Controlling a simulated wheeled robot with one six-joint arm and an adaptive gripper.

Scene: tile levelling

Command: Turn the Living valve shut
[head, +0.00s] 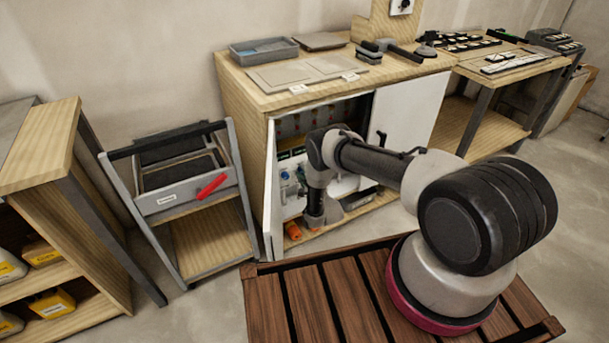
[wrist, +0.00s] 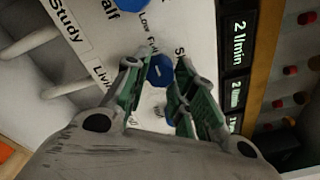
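The Living valve's round blue knob (wrist: 160,71), with a pale mark on it, sits on a white panel in the wrist view. The tag beside it reads "Livi", its end hidden by a finger. My gripper (wrist: 158,66) has one green-padded finger on each side of this knob. The fingers are apart, and I cannot tell whether they touch it. Printed words around the knob are partly hidden. Another blue knob (wrist: 118,4) is by the Study tag (wrist: 66,14), and part of a third blue one (wrist: 169,110) shows between the fingers. Displays (wrist: 237,42) read 2 l/min.
A grey trolley (head: 160,204) stands left. A slatted wooden platform (head: 290,305) is in front.

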